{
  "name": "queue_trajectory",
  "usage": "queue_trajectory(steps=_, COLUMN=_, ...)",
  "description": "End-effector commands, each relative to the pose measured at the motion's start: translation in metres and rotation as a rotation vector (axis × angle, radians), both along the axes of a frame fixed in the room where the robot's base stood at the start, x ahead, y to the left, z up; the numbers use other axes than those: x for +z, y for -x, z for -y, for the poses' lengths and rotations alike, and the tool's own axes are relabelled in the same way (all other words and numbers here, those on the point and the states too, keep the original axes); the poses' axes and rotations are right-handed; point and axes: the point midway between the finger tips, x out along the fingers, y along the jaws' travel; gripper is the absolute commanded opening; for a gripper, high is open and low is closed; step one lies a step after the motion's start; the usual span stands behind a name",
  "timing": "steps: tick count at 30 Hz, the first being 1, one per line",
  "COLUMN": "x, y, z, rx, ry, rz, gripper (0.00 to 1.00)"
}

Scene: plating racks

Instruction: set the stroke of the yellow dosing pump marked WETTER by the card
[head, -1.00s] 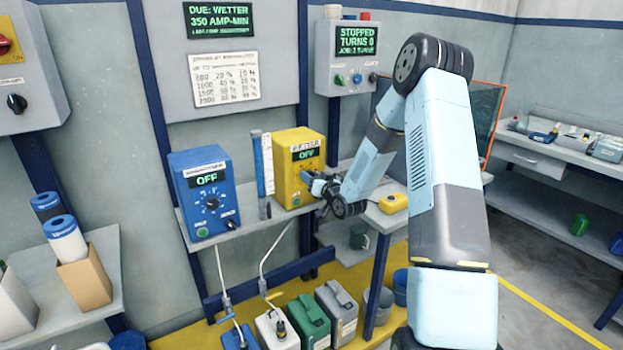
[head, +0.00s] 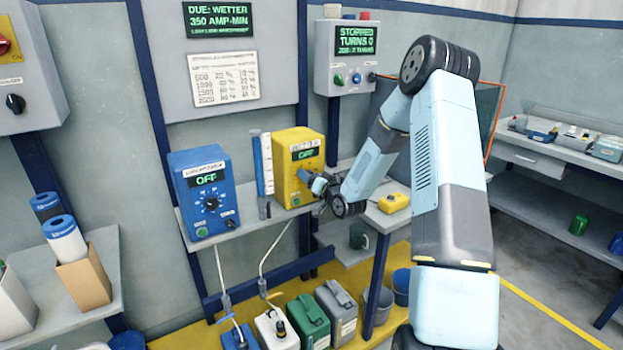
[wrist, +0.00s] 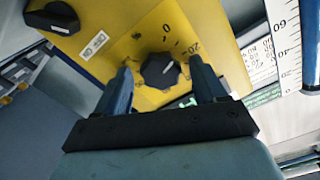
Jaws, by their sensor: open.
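The yellow dosing pump (head: 297,150) stands on the wall shelf, its small display reading OFF under a white label. My gripper (head: 318,186) is at the pump's front face and hides its dial in the head view. In the wrist view the black stroke knob (wrist: 161,70) sits between the two open fingers of my gripper (wrist: 160,82), with scale marks 0 and 20 beside it. I cannot tell whether the fingers touch the knob. A second black knob (wrist: 52,17) is on the pump's face. The card (head: 223,79) hangs on the wall panel with rows of numbers and percentages.
A sign (head: 218,20) reads DUE: WETTER 350 AMP-MIN. A blue pump (head: 203,190), also OFF, stands left, with a graduated cylinder (head: 262,163) between the pumps. A grey control box (head: 347,57) reads STOPPED, TURNS 0. A yellow object (head: 394,202) lies right of my gripper.

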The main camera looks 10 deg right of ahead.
Motion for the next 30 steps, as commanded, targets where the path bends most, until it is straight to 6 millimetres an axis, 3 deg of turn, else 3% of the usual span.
queue_trajectory(steps=5, x=0.000, y=0.001, z=0.000, rx=0.001, ry=0.000, rz=0.000, gripper=0.70)
queue_trajectory(steps=10, x=0.000, y=0.015, z=0.005, rx=-0.001, ry=0.000, rz=0.000, gripper=0.70)
queue_trajectory(steps=24, x=-0.001, y=0.099, z=0.032, rx=-0.001, ry=0.000, rz=-0.002, gripper=0.70)
queue_trajectory(steps=30, x=-0.001, y=0.122, z=0.040, rx=0.000, ry=0.000, rz=-0.001, gripper=0.70)
